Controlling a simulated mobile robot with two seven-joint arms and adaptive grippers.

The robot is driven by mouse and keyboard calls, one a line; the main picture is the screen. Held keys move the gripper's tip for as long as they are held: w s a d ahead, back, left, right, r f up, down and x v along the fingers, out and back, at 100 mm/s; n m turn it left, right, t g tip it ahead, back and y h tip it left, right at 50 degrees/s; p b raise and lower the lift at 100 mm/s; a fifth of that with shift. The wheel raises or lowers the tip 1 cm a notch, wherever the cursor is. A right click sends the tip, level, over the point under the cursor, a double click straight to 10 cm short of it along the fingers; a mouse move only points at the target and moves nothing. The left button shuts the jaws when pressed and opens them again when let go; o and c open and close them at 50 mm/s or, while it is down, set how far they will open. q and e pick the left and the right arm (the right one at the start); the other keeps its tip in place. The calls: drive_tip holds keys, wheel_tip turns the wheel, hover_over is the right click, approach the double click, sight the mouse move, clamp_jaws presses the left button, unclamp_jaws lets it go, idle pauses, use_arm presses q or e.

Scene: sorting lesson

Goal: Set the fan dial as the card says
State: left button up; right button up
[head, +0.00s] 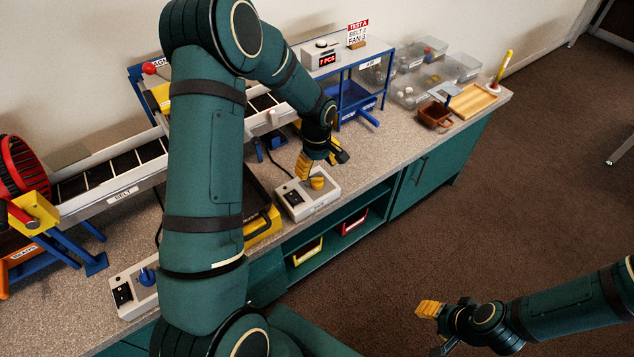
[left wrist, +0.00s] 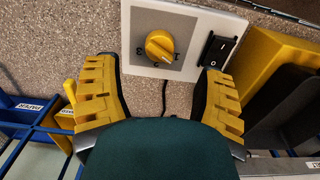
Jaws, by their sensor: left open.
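The yellow fan dial (head: 317,182) stands on a pale control box (head: 312,201) at the counter's front edge. In the left wrist view the dial (left wrist: 160,46) sits on a grey plate with small numerals, its ridge slanted; I cannot tell which numeral it points to. My left gripper (head: 318,163) is open and empty above and beside the dial; its yellow-padded fingers (left wrist: 160,92) are spread apart, not touching it. A red and white card (head: 357,32) stands at the back; it seems to read TEST A, BELT, FAN 3, the belt number unclear. My right gripper (head: 433,329) looks open and empty, off the counter.
A rocker switch (left wrist: 217,50) is beside the dial. A second box with a blue dial (head: 147,277) is at front left. The conveyor belt (head: 110,170) runs behind. A yellow-edged tray (head: 264,225) is left of the fan box. Clear bins (head: 410,95) stand at the right.

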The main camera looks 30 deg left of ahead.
sight(317, 178)
use_arm(q)
wheel_tip(317, 178, down, 6)
drive_tip(key=shift+f+b, duration=0.1)
drive_tip(key=shift+b, duration=0.4)
clamp_jaws()
